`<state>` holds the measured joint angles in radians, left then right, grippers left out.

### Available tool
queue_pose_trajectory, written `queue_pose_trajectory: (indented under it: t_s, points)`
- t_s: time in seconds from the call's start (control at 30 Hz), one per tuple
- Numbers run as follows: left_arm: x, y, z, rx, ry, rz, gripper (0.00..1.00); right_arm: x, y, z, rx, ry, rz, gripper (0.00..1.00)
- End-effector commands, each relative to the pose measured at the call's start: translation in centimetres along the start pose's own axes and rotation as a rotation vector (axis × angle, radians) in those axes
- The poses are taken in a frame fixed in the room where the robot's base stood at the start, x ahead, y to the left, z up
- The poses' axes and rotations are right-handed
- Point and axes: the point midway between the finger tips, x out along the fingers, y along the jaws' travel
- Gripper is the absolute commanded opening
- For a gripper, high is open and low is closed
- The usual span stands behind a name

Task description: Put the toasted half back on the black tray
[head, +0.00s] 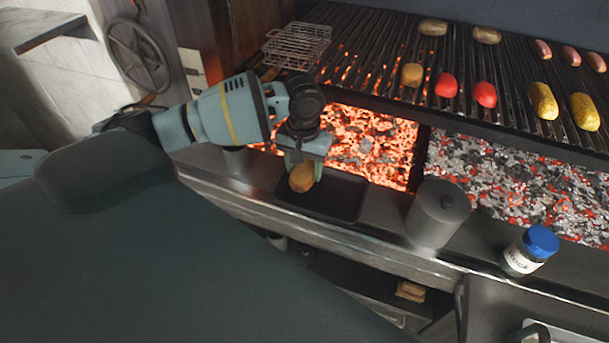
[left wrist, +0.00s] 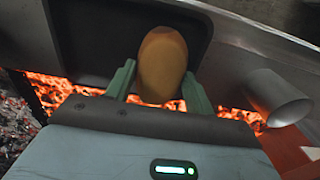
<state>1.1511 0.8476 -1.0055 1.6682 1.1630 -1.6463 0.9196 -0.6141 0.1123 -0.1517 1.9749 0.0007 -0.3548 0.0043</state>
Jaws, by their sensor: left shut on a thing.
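The toasted half (head: 302,177) is a golden-brown rounded piece, held between the fingers of my left gripper (head: 303,168). It also shows in the left wrist view (left wrist: 162,62), between the two green fingers of the left gripper (left wrist: 160,85). The black tray (head: 343,196) is a shallow dark rectangle on the metal ledge in front of the coals. The half is over the left part of the tray; whether it touches the tray floor I cannot tell. The tray (left wrist: 105,45) fills the upper left-middle of the wrist view. My right gripper is not in view.
Glowing coals (head: 375,145) lie right behind the tray. A metal cup (head: 236,160) stands left. The grill grate (head: 390,75) above holds several foods and a wire basket (head: 297,46).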

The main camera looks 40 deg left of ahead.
Motion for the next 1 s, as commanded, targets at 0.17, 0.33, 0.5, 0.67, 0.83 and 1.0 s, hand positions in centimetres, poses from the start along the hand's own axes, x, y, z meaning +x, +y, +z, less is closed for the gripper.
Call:
queue_pose_trajectory:
  t_s: [0.17,0.33,0.5,0.67,0.83,1.0]
  points:
    - [2.6,-0.1,-0.1,0.0,-0.005,-0.002,0.31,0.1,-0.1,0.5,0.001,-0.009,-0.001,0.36]
    - [3.6,-0.1,-0.2,0.001,0.0,0.0,0.31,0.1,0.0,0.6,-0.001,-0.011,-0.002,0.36]
    - [3.5,-0.1,-0.2,0.001,0.001,0.0,0.31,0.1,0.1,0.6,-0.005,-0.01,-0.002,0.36]
    - [3.9,-0.1,-0.2,0.001,0.001,0.0,0.31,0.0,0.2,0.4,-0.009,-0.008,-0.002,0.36]
    - [3.9,-0.1,-0.2,0.001,0.001,0.0,0.62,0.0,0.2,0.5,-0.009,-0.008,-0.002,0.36]
    - [3.8,-0.1,-0.2,0.001,0.001,0.0,0.62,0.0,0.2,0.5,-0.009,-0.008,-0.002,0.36]
